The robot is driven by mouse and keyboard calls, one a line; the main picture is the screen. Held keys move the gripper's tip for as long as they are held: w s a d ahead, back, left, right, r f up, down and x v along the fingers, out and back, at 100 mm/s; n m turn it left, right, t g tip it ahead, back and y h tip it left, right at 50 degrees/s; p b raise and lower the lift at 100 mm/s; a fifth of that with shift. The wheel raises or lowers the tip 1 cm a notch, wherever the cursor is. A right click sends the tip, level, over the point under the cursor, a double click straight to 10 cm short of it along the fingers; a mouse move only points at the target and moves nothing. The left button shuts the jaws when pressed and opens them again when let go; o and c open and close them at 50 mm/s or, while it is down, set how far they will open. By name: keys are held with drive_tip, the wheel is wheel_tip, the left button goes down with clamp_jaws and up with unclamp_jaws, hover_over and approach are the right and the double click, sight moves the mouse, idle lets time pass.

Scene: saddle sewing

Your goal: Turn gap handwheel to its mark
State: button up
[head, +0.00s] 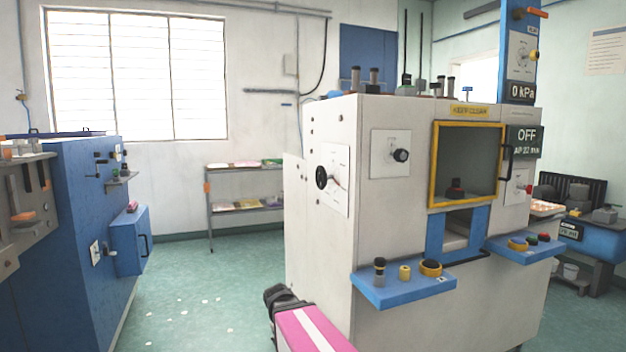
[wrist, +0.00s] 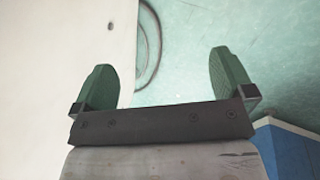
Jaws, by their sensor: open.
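A black handwheel (head: 321,178) sits on a white dial plate (head: 338,192) with a small red pointer, on the left side wall of the white machine (head: 320,260). It looks like the gap handwheel, but its lettering and mark are too small to read. A sign on the front (head: 527,142) reads OFF, with a gap line that seems to say 22 mm. In the wrist view my gripper (wrist: 165,75) is open and empty, its green fingers wide apart. The handwheel is not seen there.
A black knob on a plate (head: 401,155) is on the machine's front, left of a yellow-framed window (head: 467,165). A blue cabinet (head: 85,220) stands at left. Green floor (head: 190,290) lies open between.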

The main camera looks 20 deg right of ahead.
drive_tip(key=w+d+r+n+h, duration=0.2)
drive_tip(key=w+r+n+h, duration=0.15)
drive_tip(key=w+r, duration=0.45)
drive_tip(key=n+h, duration=0.9)
drive_tip(key=h, duration=0.2)
approach(318, 178)
drive_tip(key=shift+m, duration=0.25)
drive_tip(key=d, duration=1.1)
drive_tip(key=shift+w+f, duration=0.1)
drive_tip(key=c, duration=0.6)
